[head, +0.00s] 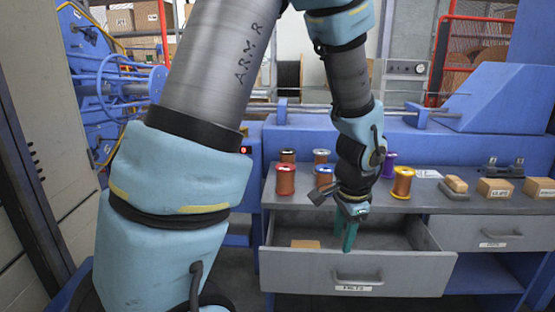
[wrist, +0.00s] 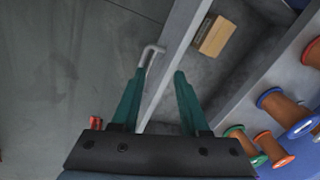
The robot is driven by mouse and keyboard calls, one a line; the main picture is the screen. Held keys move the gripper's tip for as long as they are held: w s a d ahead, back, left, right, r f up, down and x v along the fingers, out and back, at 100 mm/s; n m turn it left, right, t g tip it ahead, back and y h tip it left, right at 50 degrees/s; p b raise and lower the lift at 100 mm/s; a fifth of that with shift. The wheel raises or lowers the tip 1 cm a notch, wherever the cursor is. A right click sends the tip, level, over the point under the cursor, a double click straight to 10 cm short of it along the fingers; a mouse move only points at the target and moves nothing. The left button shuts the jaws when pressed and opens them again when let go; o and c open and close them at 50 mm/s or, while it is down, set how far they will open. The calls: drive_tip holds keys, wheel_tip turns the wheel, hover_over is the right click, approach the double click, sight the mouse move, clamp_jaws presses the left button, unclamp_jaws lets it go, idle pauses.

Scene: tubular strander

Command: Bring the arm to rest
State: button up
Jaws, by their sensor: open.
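My gripper (head: 347,236) hangs over the open drawer (head: 340,277) of the grey workbench in the head view, its green fingers pointing down. In the wrist view my gripper (wrist: 160,82) is open, with nothing between its fingers. The drawer's front edge (wrist: 180,62) and its handle (wrist: 150,55) run under and between the fingertips there. I cannot tell whether a fingertip touches the drawer. A small cardboard box (head: 305,244) lies inside the drawer at the left, and it also shows in the wrist view (wrist: 214,36).
Several wire spools stand on the bench top, including an orange one (head: 402,183) and a red-rimmed one (head: 285,179). Small boxes (head: 495,188) stand at the right. A second drawer (head: 495,233) is shut. Blue machinery (head: 110,80) is at the left. Grey floor (wrist: 65,80) lies before the drawer.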

drive_tip(key=a+r+n, duration=0.3)
drive_tip(key=a+n, duration=0.4)
drive_tip(key=a, duration=0.5)
drive_tip(key=a+r+n, duration=0.2)
drive_tip(key=a+n, duration=0.5)
drive_tip(key=a, duration=0.4)
wheel_tip(320, 180, up, 13)
drive_tip(key=p, duration=1.2)
drive_tip(key=shift+a+f+n+p, duration=0.2)
drive_tip(key=shift+a+n+p, duration=0.1)
drive_tip(key=shift+a, duration=0.1)
